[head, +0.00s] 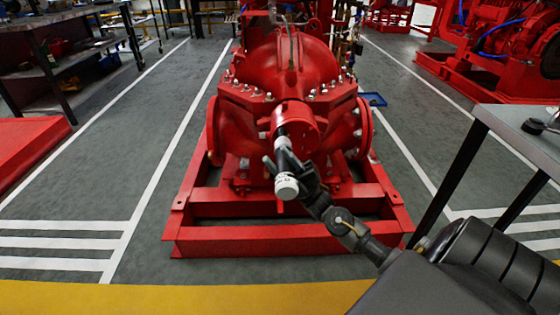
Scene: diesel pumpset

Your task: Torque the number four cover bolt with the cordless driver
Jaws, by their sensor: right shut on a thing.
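The red pump (288,70) stands ahead on its red base frame, with several silver bolts along its flange. A red round cover (304,118) juts out at its front. My right gripper (288,166) is shut on the cordless driver (286,187), a small dark tool with a white end toward me. The driver's dark far end overlaps the round cover in the picture; I cannot tell whether it touches a bolt. The gripper hides part of the driver. I cannot tell which bolt is number four. My left gripper is not in view.
The red base frame (250,241) spreads low under the pump. A grey-topped table (520,128) stands close at the right. A dark workbench (62,62) with shelves is at the far left, and another red machine (500,45) at the back right. Floor left of the pump is clear.

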